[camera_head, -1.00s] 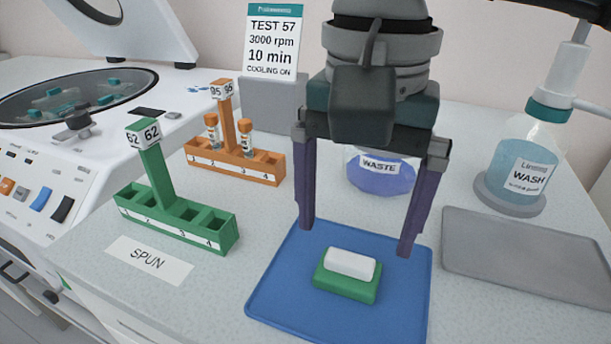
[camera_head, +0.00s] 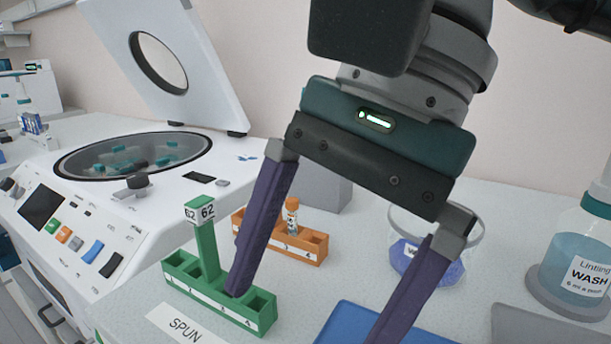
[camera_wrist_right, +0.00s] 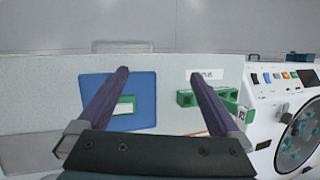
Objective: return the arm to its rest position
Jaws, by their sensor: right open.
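My right gripper (camera_head: 306,318) hangs large in the middle of the head view, tilted, with its two purple fingers wide apart and nothing between them. It also shows open and empty in the right wrist view (camera_wrist_right: 159,74). In the head view it is in front of the green rack (camera_head: 180,265) and the orange rack (camera_head: 306,250), and its left finger covers part of both. The blue mat (camera_head: 350,325) shows only in part at the bottom edge. In the right wrist view the mat (camera_wrist_right: 145,100) bears a green block with a white top (camera_wrist_right: 124,105). My left gripper is not in view.
The centrifuge (camera_head: 120,210) stands at the left with its lid (camera_head: 185,60) raised. A waste beaker (camera_head: 440,270) is behind the right finger. The wash bottle (camera_head: 575,265) stands at the right, near a grey tray (camera_head: 510,325).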

